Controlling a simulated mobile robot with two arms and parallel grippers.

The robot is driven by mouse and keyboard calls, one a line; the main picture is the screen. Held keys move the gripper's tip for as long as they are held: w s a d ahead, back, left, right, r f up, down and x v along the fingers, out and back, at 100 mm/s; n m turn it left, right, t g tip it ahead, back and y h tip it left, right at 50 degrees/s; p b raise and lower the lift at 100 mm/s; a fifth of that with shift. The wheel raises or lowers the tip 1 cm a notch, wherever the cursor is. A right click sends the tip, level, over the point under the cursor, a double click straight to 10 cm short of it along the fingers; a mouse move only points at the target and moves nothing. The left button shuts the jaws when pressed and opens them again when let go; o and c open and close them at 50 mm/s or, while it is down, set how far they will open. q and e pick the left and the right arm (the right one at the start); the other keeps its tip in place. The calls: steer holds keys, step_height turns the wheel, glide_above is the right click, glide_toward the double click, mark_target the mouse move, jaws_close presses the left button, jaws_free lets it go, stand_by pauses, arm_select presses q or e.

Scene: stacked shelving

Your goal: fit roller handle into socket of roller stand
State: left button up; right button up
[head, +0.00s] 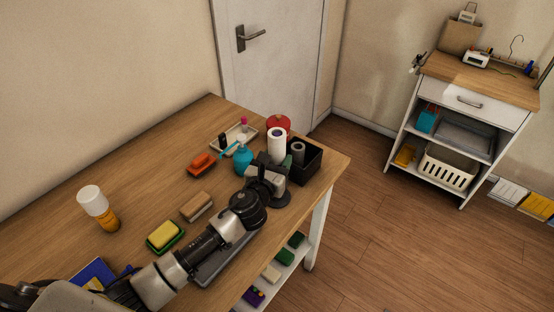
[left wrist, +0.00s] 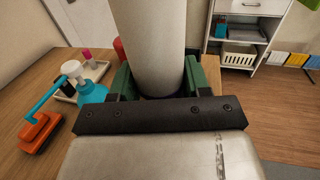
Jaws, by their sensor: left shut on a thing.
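A white paper roller (head: 277,143) stands upright in my left gripper (head: 272,170), near the right end of the wooden table. In the left wrist view the roller (left wrist: 149,45) rises between the green fingers of the left gripper (left wrist: 158,88), which are shut on its lower part. A little dark blue shows at its lower end; the handle is hidden behind the gripper. A dark round base (head: 281,196), which looks like the roller stand's, shows below the gripper. Its socket is hidden, and I cannot tell whether the handle touches it. My right gripper is not in view.
A black open box (head: 309,165) with a grey roll stands right of the gripper, close to the table end. A blue pump bottle (head: 243,160), an orange brush (head: 201,164) and a pale tray (head: 228,139) stand to the left. A red round thing (head: 278,122) is behind.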

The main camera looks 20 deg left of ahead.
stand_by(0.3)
arm_select(q)
steer(key=shift+f+b, duration=0.35)
steer(key=shift+f, duration=0.25)
steer(key=shift+f+b, duration=1.8)
steer(key=shift+f, duration=0.3)
steer(key=o, duration=1.3)
steer(key=shift+c, duration=0.2)
steer(key=s, duration=0.3)
steer(key=s+p, duration=0.1)
steer(key=s, duration=0.3)
steer(key=s+a, duration=0.1)
steer(key=s, duration=0.2)
steer(key=shift+s, duration=0.4)
